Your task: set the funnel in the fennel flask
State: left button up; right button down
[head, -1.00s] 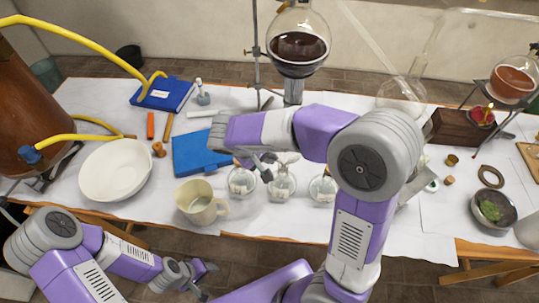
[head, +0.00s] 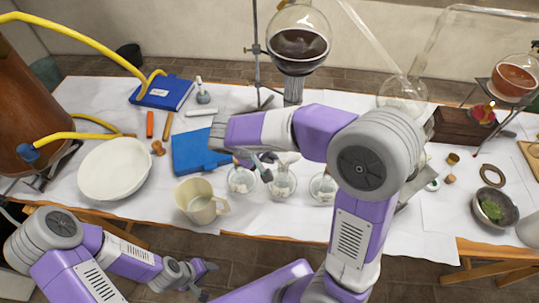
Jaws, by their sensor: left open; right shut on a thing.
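Three small glass flasks stand in a row on the white-covered table: a left one (head: 241,181), a middle one (head: 281,184) and a right one (head: 323,188). Their labels are too small to read, so I cannot tell which is the fennel flask. A pale, clear shape, likely the funnel (head: 287,158), shows at the middle flask's top, partly hidden by my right arm. My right gripper (head: 266,168) is just left of it, shut, its grip mostly hidden. I cannot tell whether the funnel is seated. My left gripper (head: 193,278) is open and empty, below the table's front edge.
A beige mug (head: 201,203) stands left of the flasks, near a white bowl (head: 115,169) and a blue book (head: 195,152). A stand with a large round flask (head: 298,45) rises behind.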

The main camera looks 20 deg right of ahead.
jog(key=shift+f+b, duration=1.15)
jog(key=shift+f, duration=0.05)
dwell(2.0)
jog(key=c, duration=1.2)
grip_release()
jog(key=shift+r, duration=0.25)
notch_tip(320, 180, up, 7)
jog(key=p, duration=0.5)
jog(key=shift+f, duration=0.15)
jog(key=shift+f, duration=0.1)
dwell(0.5)
